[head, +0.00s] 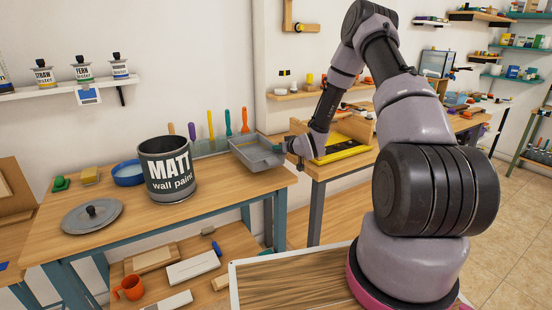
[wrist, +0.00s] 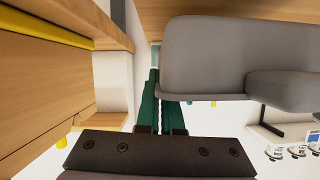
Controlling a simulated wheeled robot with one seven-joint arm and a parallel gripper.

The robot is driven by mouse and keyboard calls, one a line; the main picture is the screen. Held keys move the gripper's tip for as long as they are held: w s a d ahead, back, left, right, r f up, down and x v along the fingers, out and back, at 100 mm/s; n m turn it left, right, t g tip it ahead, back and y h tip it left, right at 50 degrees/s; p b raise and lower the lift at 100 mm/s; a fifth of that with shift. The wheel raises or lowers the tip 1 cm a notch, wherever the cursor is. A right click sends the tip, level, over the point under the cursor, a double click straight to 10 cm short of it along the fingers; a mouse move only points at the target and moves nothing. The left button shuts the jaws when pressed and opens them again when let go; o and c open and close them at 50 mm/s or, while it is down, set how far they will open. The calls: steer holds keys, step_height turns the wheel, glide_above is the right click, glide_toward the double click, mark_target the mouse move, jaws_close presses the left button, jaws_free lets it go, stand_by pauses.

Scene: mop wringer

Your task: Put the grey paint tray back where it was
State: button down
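The grey paint tray (head: 258,152) is at the right end of the wooden bench in the head view, by the row of upright coloured tools. I cannot tell whether it rests on the bench or is just above it. It fills the upper right of the wrist view (wrist: 215,60). My gripper (head: 287,147) is at the tray's right side. In the wrist view its green fingers (wrist: 159,95) are close together, one on each side of the tray's edge. The right finger's tip is hidden behind the tray.
A dark paint tin (head: 168,172), a blue bowl (head: 128,173) and a grey lid (head: 92,215) stand on the bench (head: 215,196) left of the tray. Several upright tools (head: 210,130) are behind it. A second bench with a yellow level (head: 342,152) is to the right, across a gap.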

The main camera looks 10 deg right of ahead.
steer(key=shift+f, duration=2)
steer(key=shift+f, duration=0.15)
steer(key=c, duration=1.1)
jaws_free()
